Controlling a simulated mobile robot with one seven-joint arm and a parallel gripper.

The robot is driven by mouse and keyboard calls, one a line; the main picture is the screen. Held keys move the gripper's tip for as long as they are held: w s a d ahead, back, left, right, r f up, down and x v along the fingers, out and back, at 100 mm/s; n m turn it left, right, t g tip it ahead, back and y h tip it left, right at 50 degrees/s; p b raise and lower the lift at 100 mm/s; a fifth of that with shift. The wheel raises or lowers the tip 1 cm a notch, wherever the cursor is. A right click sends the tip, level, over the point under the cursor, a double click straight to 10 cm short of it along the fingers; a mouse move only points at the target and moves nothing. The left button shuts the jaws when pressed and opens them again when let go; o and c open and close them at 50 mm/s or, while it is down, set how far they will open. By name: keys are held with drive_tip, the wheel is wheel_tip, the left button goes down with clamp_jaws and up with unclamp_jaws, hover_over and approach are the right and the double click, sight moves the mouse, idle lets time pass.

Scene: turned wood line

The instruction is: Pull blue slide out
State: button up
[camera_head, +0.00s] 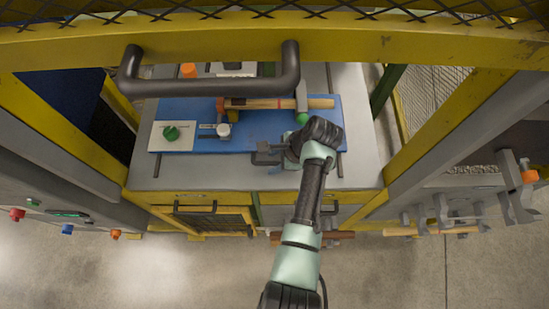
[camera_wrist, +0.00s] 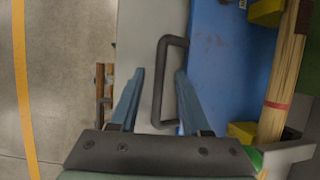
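The blue slide (camera_head: 255,127) is a flat blue panel on a grey table top, carrying several parts. It also shows in the wrist view (camera_wrist: 228,60), with a dark bent handle (camera_wrist: 160,85) standing out from its left edge there. My gripper (camera_wrist: 159,71) is open, its two blue-grey fingers apart. In the wrist view the handle's long bar lies between the fingers, and the right finger overlaps the handle's opening. I cannot tell whether either finger touches the bar. In the head view my gripper (camera_head: 272,157) is at the slide's near edge and partly hides the handle.
A wooden-handled hammer (camera_head: 275,103) lies on the slide; a white plate with a green knob (camera_head: 171,133) is at its left. A dark bar handle on the yellow frame (camera_head: 210,85) crosses above. Grey table (camera_head: 215,175) is bare in front. Tools hang at right.

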clamp_jaws()
idle(1.3)
